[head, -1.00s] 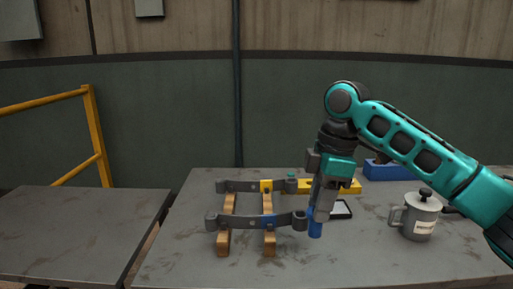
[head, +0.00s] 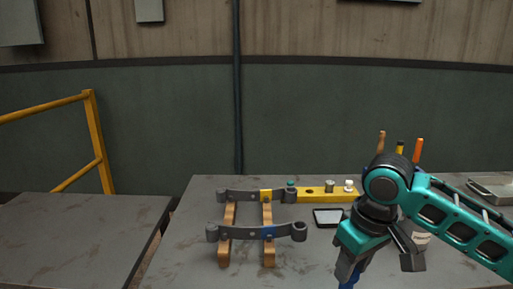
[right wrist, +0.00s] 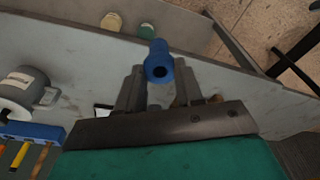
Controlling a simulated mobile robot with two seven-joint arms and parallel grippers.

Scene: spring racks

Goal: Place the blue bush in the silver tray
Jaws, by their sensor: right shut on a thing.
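The blue bush (right wrist: 158,64) is a small hollow cylinder, shut between the two fingers of my right gripper (right wrist: 160,88) in the right wrist view. In the head view my right gripper (head: 349,272) is low at the bottom edge, over the front of the table, and only a bit of blue shows at its tip. The bush is held above the table. The silver tray (head: 492,187) lies at the far right of the table, partly cut off by the picture edge and behind my right arm. My left gripper is not in view.
A rack with two dark grey spring bars (head: 257,231) on wooden blocks stands left of my gripper. A mug (right wrist: 22,88) and blue tool holder (right wrist: 34,131) show in the right wrist view.

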